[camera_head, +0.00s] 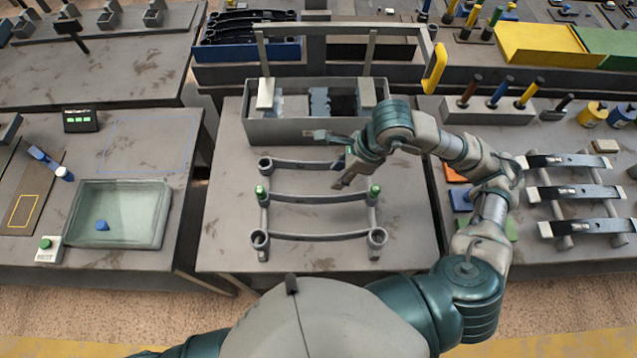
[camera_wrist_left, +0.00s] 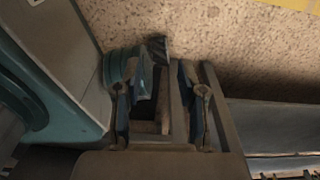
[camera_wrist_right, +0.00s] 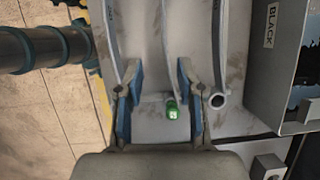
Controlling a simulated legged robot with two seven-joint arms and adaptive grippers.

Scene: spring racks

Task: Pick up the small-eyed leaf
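Three curved grey leaves lie one behind another on a rack on the middle table in the head view. The back leaf (camera_head: 305,165) has open ring eyes, the middle leaf (camera_head: 310,198) has green pieces at its ends, and the front leaf (camera_head: 318,236) has wide ring eyes. I cannot tell for sure which is the small-eyed one. My right gripper (camera_head: 346,172) is at the right end of the back and middle leaves. In the right wrist view the right gripper (camera_wrist_right: 158,85) is open, with a green piece (camera_wrist_right: 172,108) showing between its fingers. My left gripper (camera_wrist_left: 160,95) is open and empty, low by my body.
A grey bin (camera_head: 300,130) with a frame above it stands behind the leaves. A clear tray (camera_head: 120,213) is on the left table. More dark leaves (camera_head: 575,193) lie on the right table. The middle table's front is clear.

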